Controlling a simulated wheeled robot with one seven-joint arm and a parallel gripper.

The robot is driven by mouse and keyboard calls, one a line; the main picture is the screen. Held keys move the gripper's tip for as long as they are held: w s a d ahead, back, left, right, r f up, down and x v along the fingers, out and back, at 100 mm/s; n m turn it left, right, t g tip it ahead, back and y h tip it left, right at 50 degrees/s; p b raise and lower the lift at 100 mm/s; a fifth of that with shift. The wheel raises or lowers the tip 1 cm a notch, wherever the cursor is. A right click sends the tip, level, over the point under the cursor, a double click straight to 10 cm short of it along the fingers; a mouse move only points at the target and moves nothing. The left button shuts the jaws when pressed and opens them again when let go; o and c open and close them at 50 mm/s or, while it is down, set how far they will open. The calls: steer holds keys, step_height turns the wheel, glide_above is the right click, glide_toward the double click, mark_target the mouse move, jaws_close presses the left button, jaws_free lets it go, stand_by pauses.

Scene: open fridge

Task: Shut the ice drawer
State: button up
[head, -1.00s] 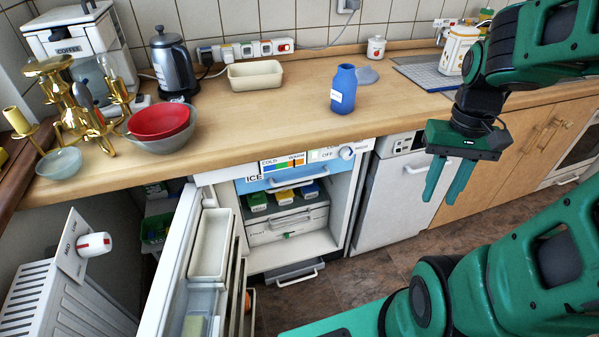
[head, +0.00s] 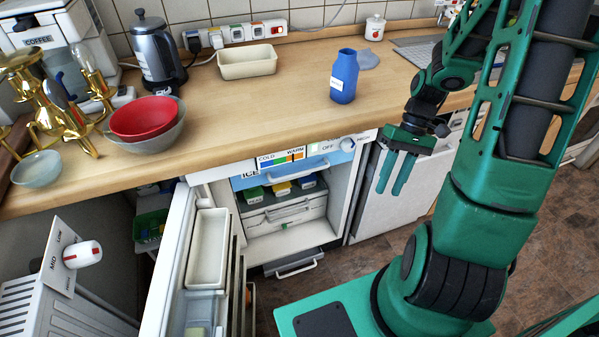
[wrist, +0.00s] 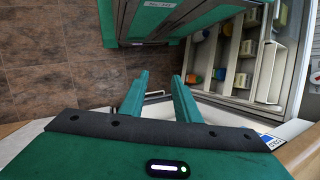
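The fridge is open under the counter. A blue panel with the word ICE (head: 252,173) runs across its top. Below the panel, small boxes with green, yellow and blue lids (head: 282,189) stand side by side above pale drawer fronts with handles (head: 287,213). I cannot tell how far the ice drawer stands out. My gripper (head: 388,192) is open and empty, fingers pointing down, to the right of the fridge opening and apart from it.
The fridge door (head: 172,265) stands open on the left, with a white bin (head: 208,250) on its inside. A grey handled drawer (head: 297,268) sits low under the fridge. A blue bottle (head: 344,78) stands on the counter above. Floor is clear in front of the white cabinet.

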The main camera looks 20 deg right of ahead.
steer(key=w+a+f+n+y, duration=0.1)
steer(key=w+a+f+y, duration=0.25)
steer(key=f, duration=0.45)
steer(key=m+t+y, duration=0.1)
steer(key=t+y, duration=0.9)
glide_toward(302, 173)
steer(key=shift+h, duration=0.25)
steer(key=x, duration=0.9)
steer(key=shift+w+a, duration=0.25)
steer(key=shift+w, duration=0.15)
jaws_close()
